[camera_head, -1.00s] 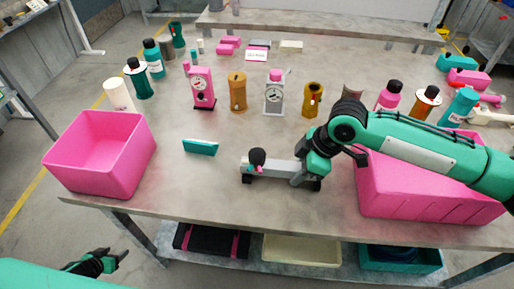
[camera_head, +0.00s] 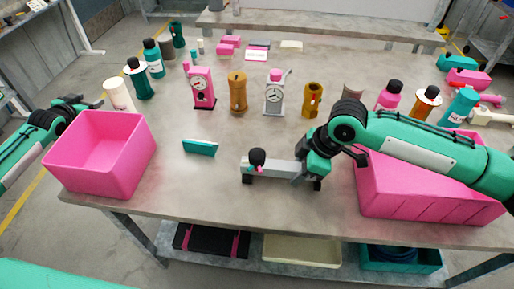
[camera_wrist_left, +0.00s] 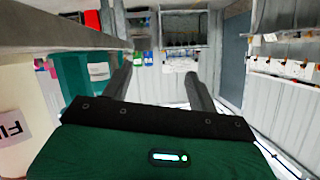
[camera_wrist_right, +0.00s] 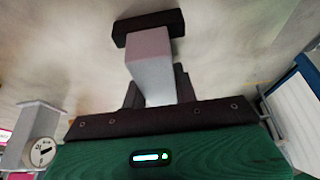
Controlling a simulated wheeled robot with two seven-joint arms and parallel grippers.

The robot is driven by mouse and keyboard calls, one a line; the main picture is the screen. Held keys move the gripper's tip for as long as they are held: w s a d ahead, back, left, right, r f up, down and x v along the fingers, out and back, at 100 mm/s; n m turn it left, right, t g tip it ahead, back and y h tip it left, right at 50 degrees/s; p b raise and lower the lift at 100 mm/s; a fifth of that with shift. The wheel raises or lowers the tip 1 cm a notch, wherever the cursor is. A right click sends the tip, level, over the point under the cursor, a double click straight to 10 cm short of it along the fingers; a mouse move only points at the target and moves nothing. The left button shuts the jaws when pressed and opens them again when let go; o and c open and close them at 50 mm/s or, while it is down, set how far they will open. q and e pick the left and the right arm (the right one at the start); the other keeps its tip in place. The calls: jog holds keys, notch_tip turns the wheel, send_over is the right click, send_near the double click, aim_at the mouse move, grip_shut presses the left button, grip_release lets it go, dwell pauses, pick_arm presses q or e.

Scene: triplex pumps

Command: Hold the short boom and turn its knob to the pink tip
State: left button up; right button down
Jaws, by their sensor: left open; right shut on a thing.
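The short boom (camera_head: 276,168) is a light grey bar on dark feet near the table's front middle. A black round knob (camera_head: 257,156) stands at its left end, with a small pink part (camera_head: 260,169) just below it. My right gripper (camera_head: 307,174) is shut on the boom's right end. In the right wrist view, the grey bar (camera_wrist_right: 150,62) runs from between the fingers to a dark foot (camera_wrist_right: 148,26); the knob is not visible there. My left gripper (camera_head: 84,101) is open and empty, beyond the left pink bin; its parted fingers show in the left wrist view (camera_wrist_left: 160,82).
A pink bin (camera_head: 98,182) stands at the left and another pink bin (camera_head: 430,208) at the right under my right arm. A teal block (camera_head: 200,147) lies left of the boom. Gauges and bottles line the back. The table between left bin and boom is mostly clear.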

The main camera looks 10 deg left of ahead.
pick_arm(q)
jog(key=w+d+r+m+h, duration=0.2)
jog(key=d+r, duration=0.5)
jog(key=r, duration=0.2)
jog(key=w+d+r+m+h, duration=0.1)
jog(key=w+d+r+h, duration=0.15)
jog(key=d+r, duration=0.45)
jog(key=d+r+m+g+h, duration=0.25)
jog(key=d+r, duration=0.35)
jog(key=d, duration=0.6)
jog(key=m+g+y, duration=0.1)
jog(key=g+y, duration=0.5)
jog(key=g, duration=0.6)
send_over(257, 153)
notch_tip(257, 153, down, 4)
jog(key=shift+t, duration=0.25)
notch_tip(257, 153, down, 12)
jog(key=shift+f, duration=0.15)
